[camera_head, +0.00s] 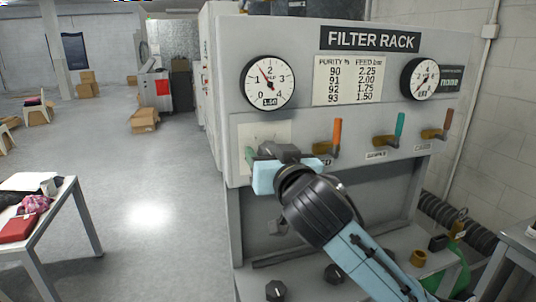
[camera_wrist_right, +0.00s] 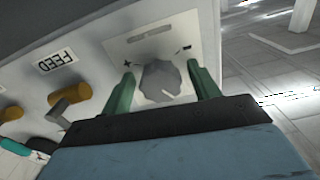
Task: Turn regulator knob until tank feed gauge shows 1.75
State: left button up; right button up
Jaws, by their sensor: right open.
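The tank feed gauge (camera_head: 268,83) is the left dial on the filter rack. Its needle leans up and left, between 1 and 2, and a small box on its face reads 1.50. The grey regulator knob (camera_wrist_right: 162,84) sits on a light plate with plus and minus marks in the right wrist view. My right gripper (camera_head: 280,158) is at this plate, below the gauge. In the wrist view its green fingers are open on either side of the knob; I cannot tell whether they touch it. In the head view the gripper hides the knob. My left gripper is out of view.
A chart (camera_head: 348,80) pairs purity with feed values. A second gauge (camera_head: 420,78) is at the right. Levers with orange (camera_head: 337,133), teal (camera_head: 400,126) and brown (camera_head: 447,120) handles stick out beside my right gripper. A table (camera_head: 52,218) stands at left; the floor between is clear.

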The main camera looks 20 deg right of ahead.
jog(key=shift+c, duration=0.3)
jog(key=shift+c, duration=1.1)
jog(key=c, duration=0.7)
jog(key=shift+m, duration=1)
jog(key=o, duration=1)
